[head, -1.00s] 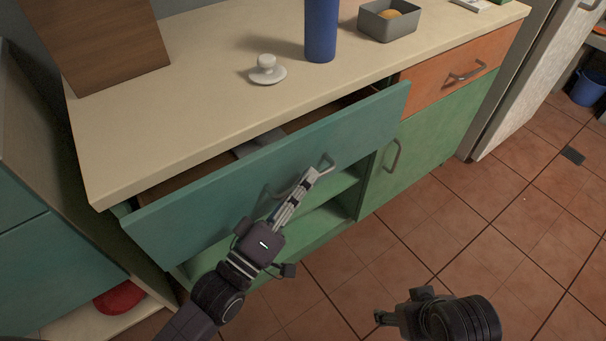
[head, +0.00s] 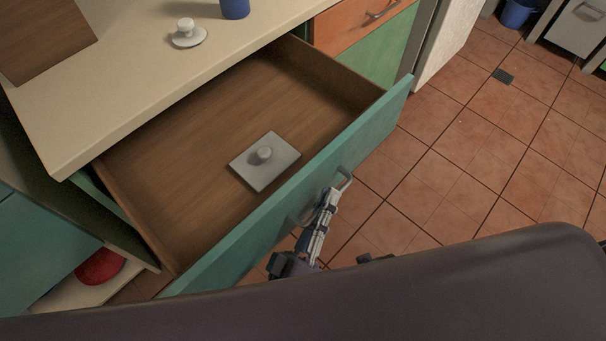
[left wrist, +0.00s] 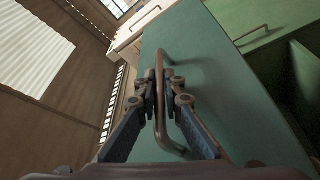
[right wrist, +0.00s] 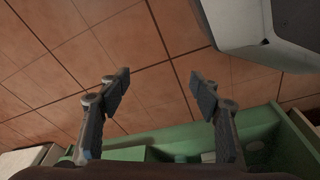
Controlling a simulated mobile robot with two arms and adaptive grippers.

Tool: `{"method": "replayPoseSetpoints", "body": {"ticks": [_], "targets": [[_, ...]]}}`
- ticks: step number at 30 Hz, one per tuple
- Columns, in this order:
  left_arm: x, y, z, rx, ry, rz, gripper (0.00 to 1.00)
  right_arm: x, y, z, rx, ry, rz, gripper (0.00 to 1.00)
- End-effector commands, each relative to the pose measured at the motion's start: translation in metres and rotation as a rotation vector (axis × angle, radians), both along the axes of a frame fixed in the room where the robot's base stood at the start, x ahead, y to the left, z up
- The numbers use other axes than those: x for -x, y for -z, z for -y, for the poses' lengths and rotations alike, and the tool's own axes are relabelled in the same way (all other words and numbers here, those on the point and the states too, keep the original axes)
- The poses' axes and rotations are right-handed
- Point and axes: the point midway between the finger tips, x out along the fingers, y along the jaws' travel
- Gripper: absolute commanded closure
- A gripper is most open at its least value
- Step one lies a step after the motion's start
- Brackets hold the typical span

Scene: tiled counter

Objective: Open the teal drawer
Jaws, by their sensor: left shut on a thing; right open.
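The teal drawer (head: 235,245) is pulled far out from under the counter, and its wooden inside is in plain view. Its teal front also fills much of the left wrist view (left wrist: 215,70). My left gripper (head: 329,196) is at the drawer's outer side, shut on the bar handle (head: 344,179). In the left wrist view my left gripper (left wrist: 160,82) has its fingers closed around the handle (left wrist: 182,128). My right gripper (right wrist: 160,83) is open and empty above the floor tiles; it is not visible in the head view.
A grey square lid with a knob (head: 265,163) lies in the drawer. On the counter (head: 130,85) are a white knobbed lid (head: 188,33), a blue cylinder (head: 235,8) and a wooden board (head: 40,38). An orange drawer (head: 360,22) is right. Tiled floor (head: 480,150) is free.

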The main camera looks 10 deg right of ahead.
Motion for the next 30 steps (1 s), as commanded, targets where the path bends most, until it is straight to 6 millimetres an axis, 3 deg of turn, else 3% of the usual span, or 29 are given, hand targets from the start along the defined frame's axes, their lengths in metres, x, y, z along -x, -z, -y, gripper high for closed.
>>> {"method": "replayPoseSetpoints", "body": {"ticks": [9,25,26,27,30], "targets": [[0.033,0.001,0.024,-0.001,0.001,-0.001,1.00,0.010,0.015,0.001,0.001,-0.002,-0.011,0.42],[0.039,0.001,0.028,-0.001,0.001,0.000,1.00,0.012,0.018,0.002,0.001,-0.002,-0.010,0.42],[0.039,0.001,0.028,-0.001,0.001,0.000,0.89,0.012,0.018,0.002,0.001,-0.002,-0.010,0.42],[0.038,0.001,0.028,-0.001,0.001,0.000,0.84,0.011,0.018,0.002,0.001,-0.002,-0.010,0.42],[0.038,0.001,0.028,-0.001,0.001,0.000,0.84,0.012,0.018,0.002,0.001,-0.002,-0.010,0.42]]}}
